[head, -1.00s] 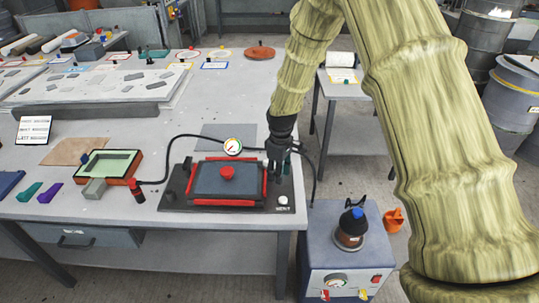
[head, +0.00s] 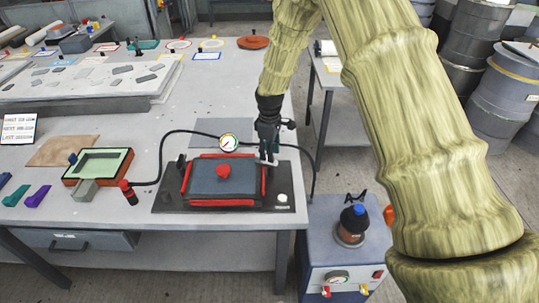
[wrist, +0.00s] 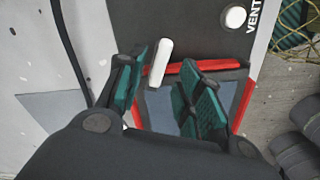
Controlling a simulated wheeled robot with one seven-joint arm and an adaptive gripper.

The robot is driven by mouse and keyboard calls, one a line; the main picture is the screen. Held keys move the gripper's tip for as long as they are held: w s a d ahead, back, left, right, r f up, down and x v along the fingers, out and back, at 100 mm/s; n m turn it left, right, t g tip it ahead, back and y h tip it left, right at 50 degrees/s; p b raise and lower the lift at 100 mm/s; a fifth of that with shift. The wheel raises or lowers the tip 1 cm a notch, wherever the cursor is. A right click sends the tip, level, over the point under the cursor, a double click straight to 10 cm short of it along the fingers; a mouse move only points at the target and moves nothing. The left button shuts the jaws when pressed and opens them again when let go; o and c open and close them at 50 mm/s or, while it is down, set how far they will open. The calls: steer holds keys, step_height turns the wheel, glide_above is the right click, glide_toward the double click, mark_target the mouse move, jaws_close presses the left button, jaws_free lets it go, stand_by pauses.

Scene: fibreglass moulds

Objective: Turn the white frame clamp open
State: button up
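The white frame clamp (wrist: 161,62) is a short white lever in the wrist view, by the corner of the red frame (wrist: 240,105). My gripper (wrist: 165,88) is open, with teal pads on both sides. The lever shows between the fingers, close to the left pad; I cannot tell whether they touch. In the head view my gripper (head: 268,158) points down at the back right corner of the red-edged frame (head: 222,203). The clamp is mostly hidden there by the fingers.
A gauge (head: 228,142) and black hose stand behind. A blue-capped bottle (head: 353,222) stands on the cabinet at right.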

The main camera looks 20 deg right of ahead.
mark_target(266, 166)
steer(key=shift+f+p, duration=0.4)
steer(key=shift+f, duration=1.2)
jaws_close()
